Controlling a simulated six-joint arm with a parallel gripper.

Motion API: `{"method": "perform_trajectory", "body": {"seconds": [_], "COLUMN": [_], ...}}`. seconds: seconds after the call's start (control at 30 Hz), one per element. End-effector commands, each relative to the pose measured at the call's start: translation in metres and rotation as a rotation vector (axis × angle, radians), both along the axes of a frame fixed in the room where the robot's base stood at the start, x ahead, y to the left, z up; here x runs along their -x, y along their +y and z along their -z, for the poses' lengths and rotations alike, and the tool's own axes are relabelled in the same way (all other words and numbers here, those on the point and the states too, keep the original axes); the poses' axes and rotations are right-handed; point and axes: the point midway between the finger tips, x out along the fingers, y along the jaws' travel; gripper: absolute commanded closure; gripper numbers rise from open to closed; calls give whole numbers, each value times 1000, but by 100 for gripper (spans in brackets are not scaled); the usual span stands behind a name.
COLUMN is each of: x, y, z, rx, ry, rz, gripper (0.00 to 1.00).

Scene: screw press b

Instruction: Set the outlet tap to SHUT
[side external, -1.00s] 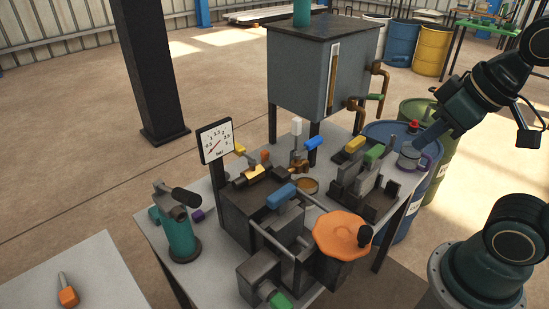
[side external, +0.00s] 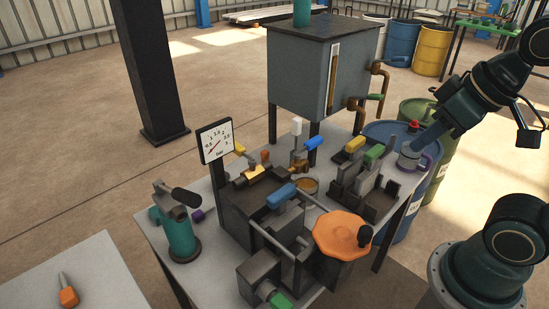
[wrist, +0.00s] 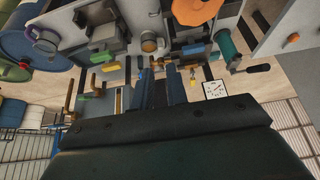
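No label reading outlet or SHUT is legible, so I cannot tell for sure which tap is the outlet tap. A brass tap (side external: 299,163) with a blue handle (side external: 314,143) stands on the table in front of the tank. A green lever (side external: 375,97) sits on the brown pipe at the tank's right side. My gripper (side external: 428,133) is at the right in the side view, apart from both taps. In the wrist view its dark fingers (wrist: 165,88) point toward the bench, with nothing clearly held.
An orange handwheel (side external: 341,235), a dial gauge (side external: 216,141) and a teal pump (side external: 181,235) crowd the bench. A purple-handled cup (side external: 410,155) is close to my gripper. A side table holds an orange-handled tool (side external: 68,296).

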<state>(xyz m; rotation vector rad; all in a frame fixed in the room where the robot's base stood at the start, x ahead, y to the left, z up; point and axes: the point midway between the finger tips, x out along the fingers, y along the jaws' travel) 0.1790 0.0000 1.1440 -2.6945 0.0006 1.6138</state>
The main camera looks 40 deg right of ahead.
Motion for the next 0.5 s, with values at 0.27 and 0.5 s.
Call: {"method": "perform_trajectory", "body": {"seconds": [0.27,0.5], "x": [-15,-52], "y": [-2,-9], "z": [-9,-26], "rx": [-32,-105], "ry": [27,89], "rz": [72,256], "gripper": [55,55]}}
